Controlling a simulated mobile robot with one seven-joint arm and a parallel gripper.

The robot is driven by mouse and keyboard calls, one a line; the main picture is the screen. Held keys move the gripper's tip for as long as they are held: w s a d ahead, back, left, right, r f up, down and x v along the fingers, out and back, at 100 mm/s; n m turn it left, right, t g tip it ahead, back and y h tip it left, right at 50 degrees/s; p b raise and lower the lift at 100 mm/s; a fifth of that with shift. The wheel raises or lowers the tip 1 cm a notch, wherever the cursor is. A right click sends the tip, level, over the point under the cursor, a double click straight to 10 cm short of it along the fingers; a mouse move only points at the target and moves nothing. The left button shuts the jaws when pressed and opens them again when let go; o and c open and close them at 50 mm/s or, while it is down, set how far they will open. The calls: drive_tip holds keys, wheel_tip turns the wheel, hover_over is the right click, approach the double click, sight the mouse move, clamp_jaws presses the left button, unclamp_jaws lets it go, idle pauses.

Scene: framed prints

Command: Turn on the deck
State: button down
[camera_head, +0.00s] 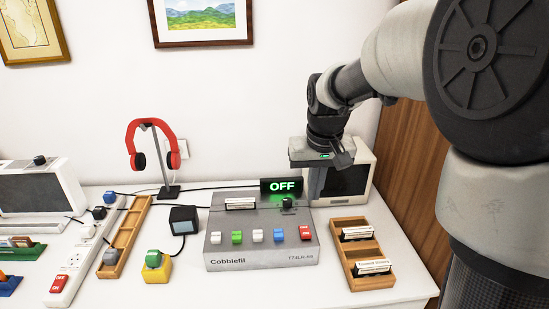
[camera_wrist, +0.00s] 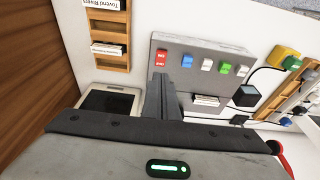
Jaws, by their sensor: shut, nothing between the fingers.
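The deck (camera_head: 262,255) is a grey box marked "Cobblefil" on the white table. A row of coloured keys lies along its front, with a red key (camera_head: 305,233) at the right end. A black knob (camera_head: 288,202) sits at its back right, under a display (camera_head: 282,186) glowing green "OFF". A labelled cassette (camera_head: 240,203) sits at its back left. My gripper (camera_head: 316,192) is shut and empty, pointing down by the deck's back right corner. In the wrist view my shut fingers (camera_wrist: 161,92) overlap the deck (camera_wrist: 165,50) and hide part of it.
A wooden tray (camera_head: 338,248) with cassettes stands right of the deck, and a small monitor (camera_head: 353,178) behind my gripper. To the left are a small dark cube (camera_head: 183,219), red headphones (camera_head: 172,160) on a stand, and a power strip (camera_head: 67,280). A wooden panel borders the right.

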drive_tip(key=shift+w+f, duration=0.5)
drive_tip(key=shift+w, duration=0.1)
drive_tip(key=b, duration=0.3)
approach(307, 235)
drive_tip(key=x, duration=0.2)
drive_tip(key=w+x, duration=0.1)
drive_tip(key=x, duration=0.2)
drive_tip(key=shift+f, duration=0.6)
drive_tip(key=shift+s+f, duration=0.1)
drive_tip(key=shift+s+f+b, duration=0.2)
drive_tip(key=shift+f+b, duration=0.2)
drive_tip(key=shift+f, duration=0.05)
drive_tip(key=shift+r, duration=0.1)
drive_tip(key=shift+w, duration=0.1)
